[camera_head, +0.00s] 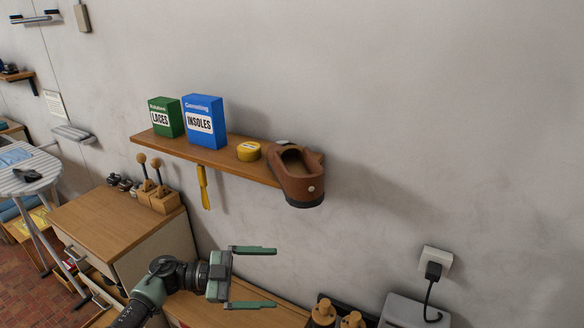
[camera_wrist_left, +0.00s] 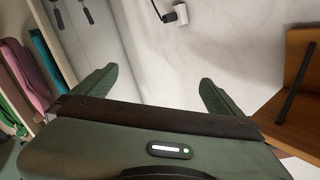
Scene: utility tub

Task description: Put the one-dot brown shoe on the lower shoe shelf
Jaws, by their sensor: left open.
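A brown shoe (camera_head: 297,178) sits at the right end of a wooden wall shelf (camera_head: 215,156), its toe jutting out past the front edge. One pale dot shows on its side, and its opening faces up. My left gripper (camera_head: 272,278) is below and a little left of the shoe, well apart from it, with its fingers spread and nothing between them. In the left wrist view, the open fingers (camera_wrist_left: 158,82) have only bare wall between them, and the shoe is not seen there. My right gripper is not in view. I cannot identify a lower shoe shelf.
On the shelf stand a green laces box (camera_head: 166,117), a blue insoles box (camera_head: 204,122) and a yellow tin (camera_head: 248,151). A yellow shoehorn-like tool (camera_head: 204,187) hangs below. A wooden cabinet (camera_head: 118,222) is at left. A wall socket (camera_head: 436,262) with a plugged cord is at right.

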